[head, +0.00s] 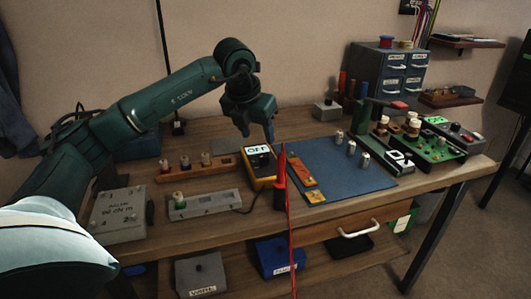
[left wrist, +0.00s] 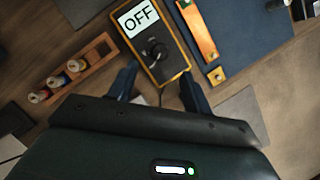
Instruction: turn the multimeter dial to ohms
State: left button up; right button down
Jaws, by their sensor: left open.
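The multimeter (head: 263,182) is yellow-edged with a dark face and lies on the wooden bench. Its screen reads OFF. In the left wrist view the multimeter (left wrist: 177,62) shows with its round dark dial (left wrist: 156,51) below the screen. My left gripper (head: 257,134) is open and empty above the multimeter, fingers pointing down. In the left wrist view its fingertips (left wrist: 157,78) lie to either side of the multimeter's lower part, with the dial a little beyond them. I see no contact. In the head view the dial is small and its pointer unclear. My right gripper is not in view.
A red pointed probe-like thing (head: 280,168) with a red line stands in front of the multimeter. A wooden rack with knobs (head: 190,173) and a grey block (head: 205,205) lie left. A blue mat (head: 340,180) with small metal cylinders lies right. Green circuit boards (head: 440,148) sit beyond.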

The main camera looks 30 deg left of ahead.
aim_at(264, 155)
pick_arm(q)
jog(key=x, duration=0.8)
jog(key=shift+d, duration=0.1)
jog(key=shift+c, duration=0.2)
jog(key=shift+r, duration=0.1)
jog(key=c, duration=0.9)
jog(key=shift+c, duration=0.2)
